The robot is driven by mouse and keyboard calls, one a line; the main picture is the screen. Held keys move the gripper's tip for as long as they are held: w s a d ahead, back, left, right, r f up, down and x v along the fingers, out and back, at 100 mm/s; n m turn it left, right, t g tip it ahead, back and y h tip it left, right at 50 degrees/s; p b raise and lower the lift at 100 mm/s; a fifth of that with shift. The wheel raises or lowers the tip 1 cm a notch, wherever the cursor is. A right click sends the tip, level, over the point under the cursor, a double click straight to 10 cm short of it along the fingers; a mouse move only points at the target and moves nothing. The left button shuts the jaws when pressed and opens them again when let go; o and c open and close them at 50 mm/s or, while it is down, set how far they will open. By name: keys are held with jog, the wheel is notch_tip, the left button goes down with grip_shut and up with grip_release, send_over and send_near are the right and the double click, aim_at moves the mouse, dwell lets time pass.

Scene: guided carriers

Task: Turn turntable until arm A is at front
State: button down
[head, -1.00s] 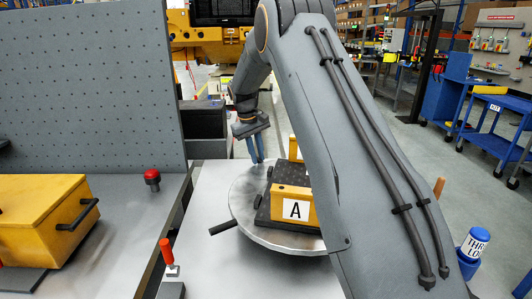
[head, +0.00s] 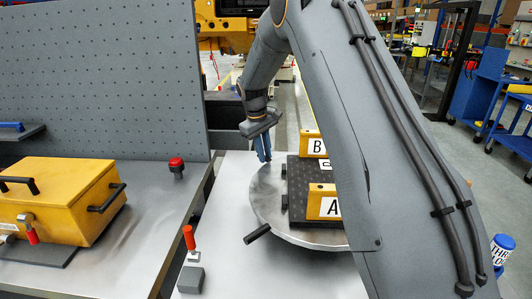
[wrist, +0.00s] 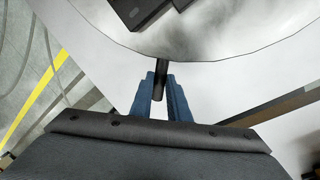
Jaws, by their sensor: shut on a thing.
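The round metal turntable (head: 266,204) stands on a pale surface, its right part hidden by my arm. A dark ribbed plate on it carries a yellow block with label A (head: 327,205) on the near side, partly hidden. A yellow block with label B (head: 313,145) is on the far side. A black bar handle (head: 257,234) sticks out at the near left of the rim. My gripper (head: 264,155) is at the far left rim. In the wrist view, its blue fingers (wrist: 160,92) are shut on another black bar handle (wrist: 161,67) at the turntable's rim.
A red-topped lever (head: 189,238) stands at the near left of the turntable. On the bench to the left are a red button (head: 177,165) and a yellow box (head: 62,193) with black handles. A grey pegboard (head: 105,75) rises behind them.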

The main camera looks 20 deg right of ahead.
jog(key=c, duration=1.7)
grip_release()
jog(key=shift+r, duration=0.15)
jog(key=shift+s+a+r+b, duration=0.1)
jog(key=shift+a+r+b, duration=0.2)
jog(key=shift+r, duration=0.95)
jog(key=shift+s+a+r+b, duration=0.15)
jog(key=shift+r+b, duration=0.2)
jog(key=shift+r, duration=0.85)
jog(key=shift+s+a+r+b, duration=0.1)
jog(key=shift+a+r+b, duration=0.2)
jog(key=shift+r, duration=0.95)
